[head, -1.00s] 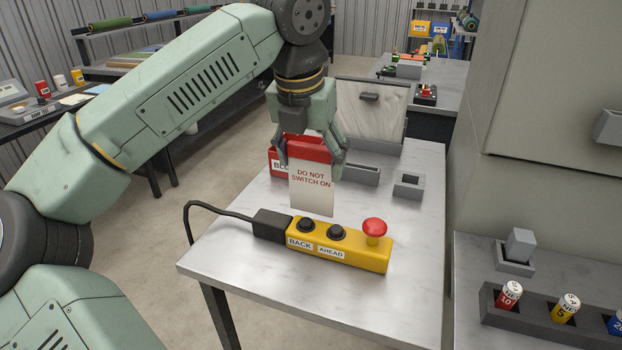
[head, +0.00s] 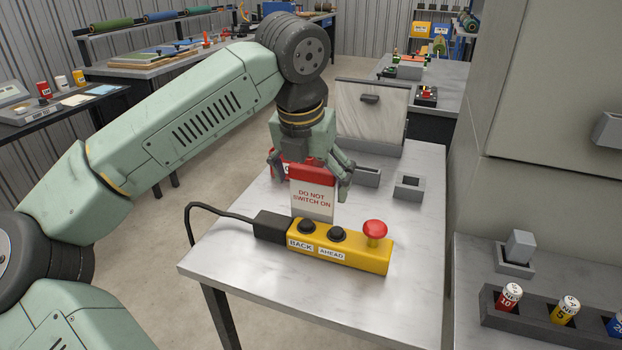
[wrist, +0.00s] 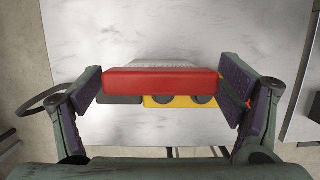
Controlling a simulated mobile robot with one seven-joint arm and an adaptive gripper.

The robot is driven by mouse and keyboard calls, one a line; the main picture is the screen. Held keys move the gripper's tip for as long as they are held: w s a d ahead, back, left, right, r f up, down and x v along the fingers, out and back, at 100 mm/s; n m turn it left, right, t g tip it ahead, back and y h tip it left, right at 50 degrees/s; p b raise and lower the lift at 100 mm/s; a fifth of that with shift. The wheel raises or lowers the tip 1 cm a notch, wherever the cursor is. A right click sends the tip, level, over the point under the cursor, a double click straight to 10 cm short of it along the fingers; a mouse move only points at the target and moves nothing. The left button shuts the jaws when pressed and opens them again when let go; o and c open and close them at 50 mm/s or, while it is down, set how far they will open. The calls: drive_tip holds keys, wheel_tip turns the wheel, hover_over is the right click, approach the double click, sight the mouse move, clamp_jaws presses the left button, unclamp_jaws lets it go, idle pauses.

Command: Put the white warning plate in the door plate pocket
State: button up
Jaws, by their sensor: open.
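The white warning plate (head: 314,200), with a red top edge and the words DO NOT SWITCH ON, is upright just behind the yellow control box on the table. Its lower edge meets the box's outline, so I cannot tell what it rests on. My gripper (head: 310,176) is over it, open, with a finger to each side of the red top. In the wrist view the red top (wrist: 160,83) lies between the spread fingers. A grey open-topped holder (head: 608,128), which looks like the door plate pocket, is on the cabinet door at the right edge.
The yellow box (head: 340,252) has black buttons, a red mushroom button and a cable on its left. A red plate (head: 280,170) stands behind, partly hidden. A small grey socket (head: 408,187) stands on the table (head: 260,300). The tall cabinet (head: 560,190) borders the right side.

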drive_tip(key=v, duration=1.2)
drive_tip(key=shift+r+b, duration=0.2)
drive_tip(key=shift+b, duration=0.25)
